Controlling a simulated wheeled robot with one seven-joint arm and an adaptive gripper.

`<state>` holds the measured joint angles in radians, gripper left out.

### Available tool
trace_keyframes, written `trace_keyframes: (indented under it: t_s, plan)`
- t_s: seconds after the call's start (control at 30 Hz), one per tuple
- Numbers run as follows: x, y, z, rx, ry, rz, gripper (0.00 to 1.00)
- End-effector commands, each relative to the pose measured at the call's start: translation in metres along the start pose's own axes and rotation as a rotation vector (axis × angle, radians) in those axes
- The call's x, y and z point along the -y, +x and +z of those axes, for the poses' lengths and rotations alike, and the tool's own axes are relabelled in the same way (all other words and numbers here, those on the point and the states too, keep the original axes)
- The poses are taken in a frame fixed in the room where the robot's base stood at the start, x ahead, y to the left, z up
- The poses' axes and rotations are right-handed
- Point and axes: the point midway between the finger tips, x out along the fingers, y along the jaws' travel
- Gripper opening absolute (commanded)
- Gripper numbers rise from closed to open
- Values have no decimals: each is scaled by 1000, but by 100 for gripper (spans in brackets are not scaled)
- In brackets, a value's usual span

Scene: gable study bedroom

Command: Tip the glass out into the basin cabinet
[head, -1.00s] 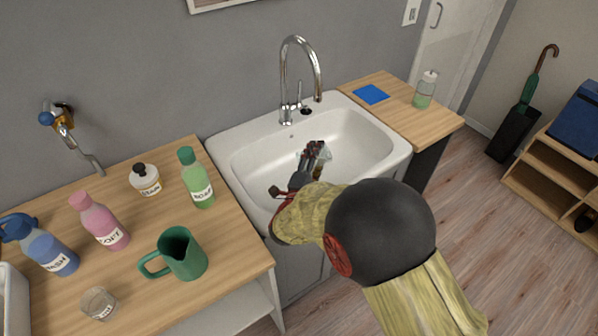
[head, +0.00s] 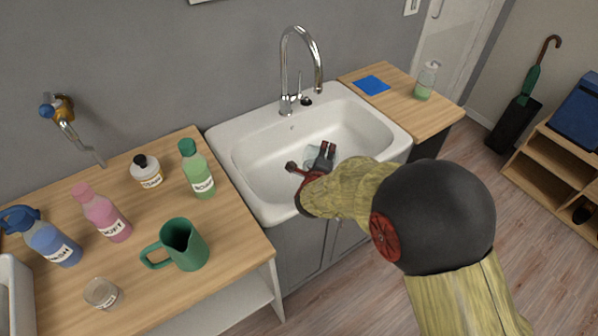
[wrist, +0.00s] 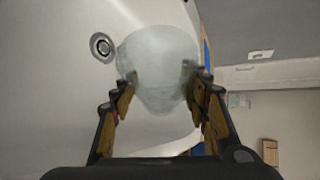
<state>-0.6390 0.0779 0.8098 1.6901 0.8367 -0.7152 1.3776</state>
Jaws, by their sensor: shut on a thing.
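The basin cabinet (head: 245,160) has a white basin with a chrome tap at its back. My gripper (head: 326,150) is over the basin and partly hidden by my own arm in the head view. It is shut on the glass (wrist: 158,65), which is clear and sits between the two fingers (wrist: 160,95) in the wrist view. A small part of the glass shows in the head view (head: 312,154). The wrist view looks sideways, with the basin and its drain (wrist: 103,46) behind the glass. I cannot tell whether liquid is in the glass.
The left counter holds a green jug (head: 184,246), a small glass jar (head: 101,293), and several bottles, including a green one (head: 197,172) close to the basin. The right counter holds a blue cloth (head: 372,85) and a soap dispenser (head: 426,82). The tall tap (head: 300,65) stands behind the basin.

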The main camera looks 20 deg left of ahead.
Motion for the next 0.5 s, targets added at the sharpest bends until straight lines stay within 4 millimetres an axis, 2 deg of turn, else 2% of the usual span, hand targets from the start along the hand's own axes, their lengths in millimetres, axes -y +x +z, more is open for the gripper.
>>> trace_keyframes:
  t_s: [0.5]
  plan:
    - [-18,9,-5,67,254,189,10]
